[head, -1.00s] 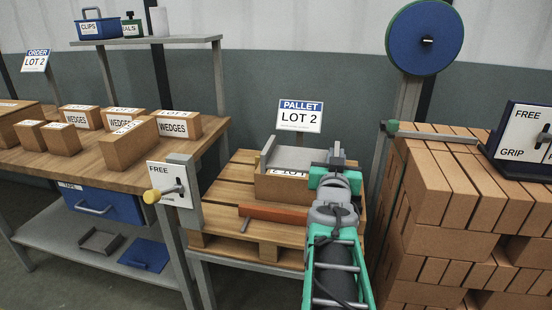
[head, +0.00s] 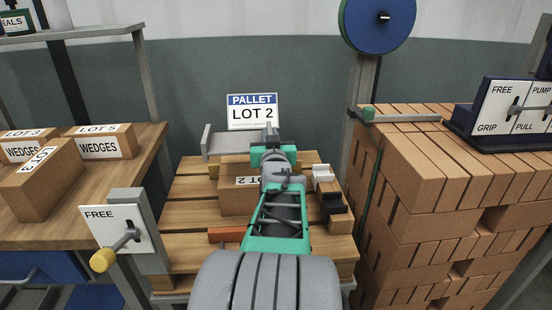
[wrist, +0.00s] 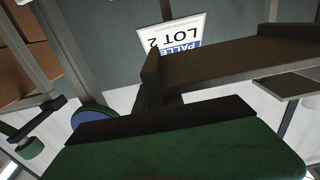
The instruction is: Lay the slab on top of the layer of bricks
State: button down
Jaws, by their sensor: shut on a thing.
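A grey plate with an upright flange at its left end, seemingly the slab (head: 230,146), shows above and behind a brown block on the pallet. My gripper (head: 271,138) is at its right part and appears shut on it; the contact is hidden. In the wrist view the plate (wrist: 225,70) shows dark, with flanges, beyond the green gripper part. The brown block (head: 232,200), with an upside-down LOT 2 label, sits on the wooden pallet (head: 190,218). It may be part of the brick layer; my arm covers its right part. I cannot tell whether plate and block touch.
An orange strip (head: 227,234) lies at the pallet's front. Small white and black pieces (head: 332,200) line its right side. A lever panel (head: 118,230) stands at left front. A tall brick stack (head: 430,200) stands close on the right, a workbench (head: 60,215) on the left.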

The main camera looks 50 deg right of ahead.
jog(key=d+f+b, duration=0.1)
jog(key=d+f, duration=0.5)
jog(key=shift+d, duration=0.1)
jog(key=shift+d+f+b, duration=0.15)
jog(key=shift+f+b, duration=0.3)
jog(key=shift+f, duration=1.15)
jog(key=shift+f, duration=0.1)
jog(key=shift+f, duration=0.1)
jog(key=c, duration=1.5)
grip_release()
jog(key=shift+f, duration=0.1)
jog(key=shift+o, duration=0.2)
